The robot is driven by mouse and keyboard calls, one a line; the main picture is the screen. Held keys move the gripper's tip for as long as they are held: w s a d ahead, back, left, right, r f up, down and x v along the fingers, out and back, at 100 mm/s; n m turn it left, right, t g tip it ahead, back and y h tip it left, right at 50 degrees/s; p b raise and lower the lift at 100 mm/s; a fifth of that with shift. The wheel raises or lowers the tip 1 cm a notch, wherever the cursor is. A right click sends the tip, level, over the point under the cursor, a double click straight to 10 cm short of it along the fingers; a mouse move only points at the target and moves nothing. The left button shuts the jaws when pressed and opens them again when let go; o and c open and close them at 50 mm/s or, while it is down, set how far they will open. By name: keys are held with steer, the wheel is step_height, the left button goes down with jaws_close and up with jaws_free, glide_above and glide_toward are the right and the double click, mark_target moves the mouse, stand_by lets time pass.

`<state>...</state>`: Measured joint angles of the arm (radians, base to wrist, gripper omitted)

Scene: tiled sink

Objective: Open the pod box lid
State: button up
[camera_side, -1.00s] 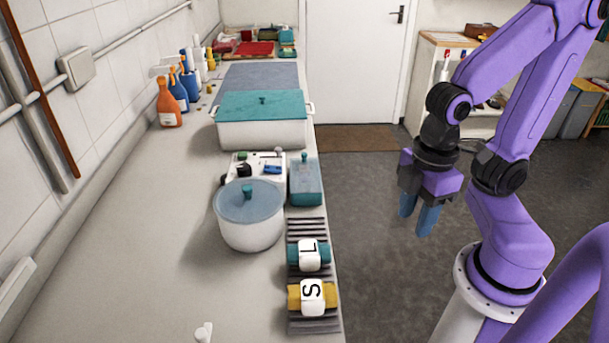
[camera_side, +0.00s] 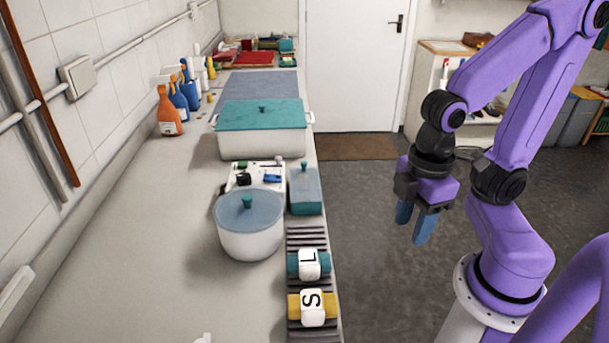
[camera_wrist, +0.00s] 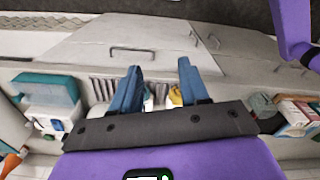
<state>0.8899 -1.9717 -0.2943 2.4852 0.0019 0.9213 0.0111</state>
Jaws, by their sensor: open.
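A small teal box (camera_side: 306,192) with a knobbed lid stands at the counter's right edge, its lid closed. A larger white box (camera_side: 262,138) with a closed teal lid (camera_side: 262,114) and small knob stands behind it. A round white pot (camera_side: 250,240) with a blue-grey lid stands at front left of the small box. I cannot tell for sure which is the pod box. My gripper (camera_side: 413,228) is open and empty, off the counter's right side over the floor. Its blue fingers also show in the wrist view (camera_wrist: 158,68), with nothing between them.
A white tray (camera_side: 240,178) with small items sits between pot and boxes. A ribbed strip (camera_side: 306,236) holds a teal block marked L (camera_side: 309,264) and a yellow one marked S (camera_side: 312,307). Spray bottles (camera_side: 168,110) line the wall. The left counter is clear.

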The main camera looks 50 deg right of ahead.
steer(key=w+a+r+m, duration=0.3)
steer(key=w+m, duration=0.2)
steer(key=w, duration=0.4)
step_height(320, 180, up, 5)
steer(key=m, duration=1.6)
glide_above(304, 162)
step_height(304, 162, down, 17)
steer(key=shift+r, duration=0.1)
jaws_close()
